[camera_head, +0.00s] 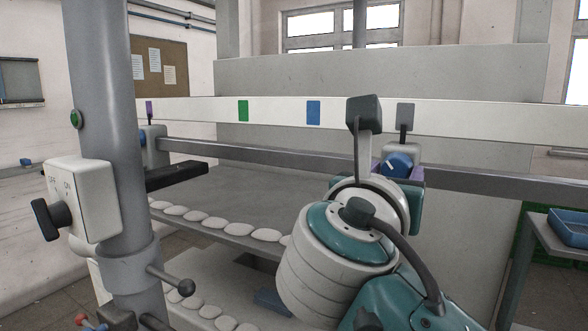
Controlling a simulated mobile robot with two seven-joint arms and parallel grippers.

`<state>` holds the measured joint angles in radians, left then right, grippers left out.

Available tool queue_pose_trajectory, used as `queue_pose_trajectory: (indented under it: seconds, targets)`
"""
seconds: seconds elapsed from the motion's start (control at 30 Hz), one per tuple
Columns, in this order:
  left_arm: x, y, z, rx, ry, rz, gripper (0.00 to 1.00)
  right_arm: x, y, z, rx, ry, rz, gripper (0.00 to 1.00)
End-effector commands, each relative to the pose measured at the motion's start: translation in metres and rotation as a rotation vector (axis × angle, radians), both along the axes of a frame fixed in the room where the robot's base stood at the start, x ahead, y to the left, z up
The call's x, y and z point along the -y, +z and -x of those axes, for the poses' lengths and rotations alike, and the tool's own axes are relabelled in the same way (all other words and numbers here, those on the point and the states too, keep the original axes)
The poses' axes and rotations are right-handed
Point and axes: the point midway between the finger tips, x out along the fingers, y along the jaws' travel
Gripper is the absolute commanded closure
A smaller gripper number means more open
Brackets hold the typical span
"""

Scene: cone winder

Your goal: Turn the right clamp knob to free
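The right clamp knob (398,163) is blue with a white mark that slants. It sits on a pale clamp block on the grey rail (480,182), below a grey flag (405,115) on a dark stem. My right gripper (398,170) is at this knob, with a purple finger part showing on either side of it. I cannot tell whether the fingers touch the knob; my own teal and white wrist hides much of the gripper. The left clamp (154,141), with a purple flag, is partly behind a post. My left gripper is not in view.
A grey post (108,110) with a switch box (82,200) and black knob stands at the left. A white bar (500,119) with green and blue marks runs behind the clamps. Pale rounded pieces (215,223) line the shelf edge. A blue tray (570,228) is at the right.

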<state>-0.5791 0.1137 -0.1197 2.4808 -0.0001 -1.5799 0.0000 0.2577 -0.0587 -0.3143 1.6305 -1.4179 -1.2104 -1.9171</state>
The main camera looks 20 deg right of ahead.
Motion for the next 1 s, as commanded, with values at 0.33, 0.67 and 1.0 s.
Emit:
queue_pose_trajectory:
  seconds: [0.33,0.67,1.0]
  targets:
    - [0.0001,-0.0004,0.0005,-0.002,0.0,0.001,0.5,-0.0003,-0.0001,0.0001,-0.001,0.0,-0.001,0.87]
    - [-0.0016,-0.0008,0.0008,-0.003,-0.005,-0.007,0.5,-0.0004,-0.0001,0.0002,0.003,0.0,-0.003,1.0]
    - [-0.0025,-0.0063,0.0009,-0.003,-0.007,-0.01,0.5,-0.0005,-0.001,0.0,0.091,-0.001,-0.078,1.0]
